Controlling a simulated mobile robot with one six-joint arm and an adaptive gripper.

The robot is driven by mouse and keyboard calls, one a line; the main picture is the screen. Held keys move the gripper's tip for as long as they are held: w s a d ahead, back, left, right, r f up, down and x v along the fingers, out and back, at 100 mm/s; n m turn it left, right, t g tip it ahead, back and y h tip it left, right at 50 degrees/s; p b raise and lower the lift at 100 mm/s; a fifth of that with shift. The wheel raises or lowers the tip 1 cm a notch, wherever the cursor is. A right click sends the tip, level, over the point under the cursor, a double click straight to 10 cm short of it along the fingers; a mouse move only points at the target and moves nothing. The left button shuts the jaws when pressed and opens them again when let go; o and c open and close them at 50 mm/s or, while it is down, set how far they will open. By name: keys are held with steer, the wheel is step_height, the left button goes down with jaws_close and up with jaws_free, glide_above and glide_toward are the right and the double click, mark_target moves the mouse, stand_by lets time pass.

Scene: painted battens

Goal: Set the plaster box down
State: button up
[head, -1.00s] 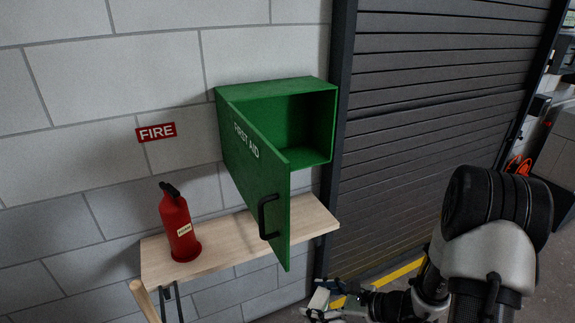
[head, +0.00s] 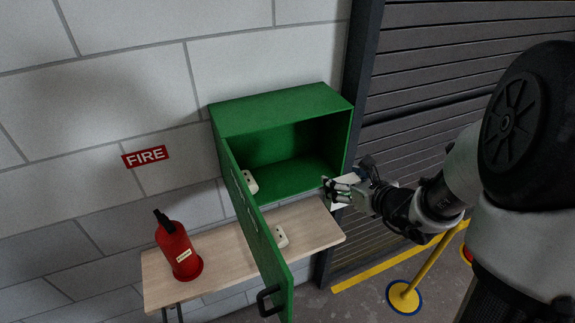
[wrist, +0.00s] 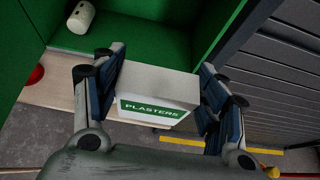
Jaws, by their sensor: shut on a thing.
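The white plaster box (wrist: 158,82), with a green PLASTERS label, is between the fingers of my gripper (wrist: 161,62) in the wrist view. My gripper is shut on it. In the head view my gripper (head: 343,190) is in front of the right side of the green first aid cabinet (head: 285,110), near its open mouth. The cabinet also shows in the wrist view (wrist: 150,38), with bare green floor beyond the box. The box appears held in the air, outside the cabinet.
The open cabinet door (head: 262,245) juts out at the left. A white item (head: 250,182) stands inside at the left. Another white item (head: 281,236) is on the wooden shelf (head: 220,262), near a red extinguisher (head: 178,248). A yellow post (head: 435,258) stands right.

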steer(key=w+a+p, duration=0.2)
steer(key=w+a, duration=0.1)
steer(key=w, duration=0.6)
steer(key=w+a+p, duration=0.1)
steer(key=w+a, duration=0.2)
steer(key=w, duration=0.6)
steer(key=f, duration=0.6)
steer(key=shift+w+f, duration=0.25)
steer(key=shift+f, duration=0.15)
steer(key=shift+w+f, duration=0.2)
steer(key=shift+w, duration=0.1)
steer(key=shift+s, duration=0.1)
steer(key=shift+f, duration=0.15)
steer(key=o, duration=1.1)
steer(key=shift+c, duration=0.2)
